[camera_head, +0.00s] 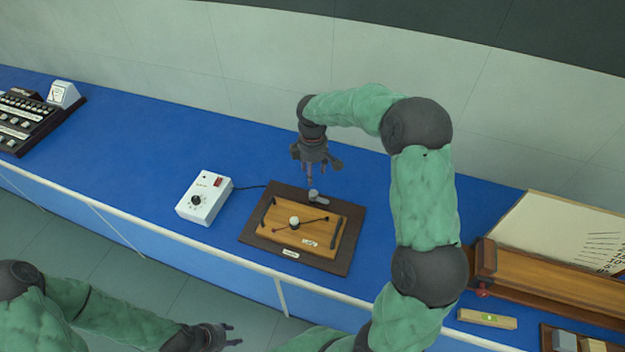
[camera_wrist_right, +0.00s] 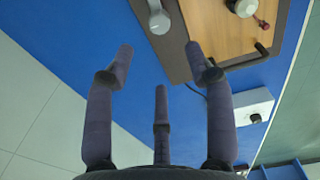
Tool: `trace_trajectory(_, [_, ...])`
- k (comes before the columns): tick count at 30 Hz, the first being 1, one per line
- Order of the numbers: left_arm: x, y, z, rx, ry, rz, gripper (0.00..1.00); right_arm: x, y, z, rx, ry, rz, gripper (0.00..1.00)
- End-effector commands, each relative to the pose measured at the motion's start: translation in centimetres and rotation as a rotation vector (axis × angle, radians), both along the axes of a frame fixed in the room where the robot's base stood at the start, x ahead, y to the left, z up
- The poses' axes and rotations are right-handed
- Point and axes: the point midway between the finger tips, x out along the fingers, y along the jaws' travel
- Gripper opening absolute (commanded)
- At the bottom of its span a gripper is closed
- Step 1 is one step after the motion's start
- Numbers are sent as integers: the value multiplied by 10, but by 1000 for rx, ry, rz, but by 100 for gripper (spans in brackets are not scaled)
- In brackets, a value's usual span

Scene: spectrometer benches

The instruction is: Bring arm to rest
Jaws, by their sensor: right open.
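My right arm (camera_head: 424,195) reaches up and over the blue bench and bends down at the wrist. Its right gripper (camera_head: 313,178) is open and empty above the back edge of a dark board with a wooden panel. In the right wrist view its spread fingers (camera_wrist_right: 160,70) show with nothing between them. My left gripper (camera_head: 230,338) is low in the head view, in front of the bench and apart from it; its fingers look spread and empty.
The dark board (camera_head: 258,243) carries a wooden panel (camera_head: 290,237) and a small grey metal piece (camera_head: 316,197). A white control box (camera_head: 204,198) stands left of it. A long wooden apparatus (camera_head: 545,272) stands at right, a black keyed device (camera_head: 28,122) at far left. Bench between is clear.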

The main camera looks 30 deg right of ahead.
Motion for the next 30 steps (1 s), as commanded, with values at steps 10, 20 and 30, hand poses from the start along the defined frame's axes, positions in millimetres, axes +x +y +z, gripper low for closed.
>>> trace_trajectory(10, [0,0,0,0,0,0,40,0,0,18,-1,1,0,54])
trace_trajectory(20, [0,0,0,0,0,0,40,0,0,17,0,0,0,54])
trace_trajectory(30, [0,0,36,0,0,0,40,0,0,54,-1,-1,0,54])
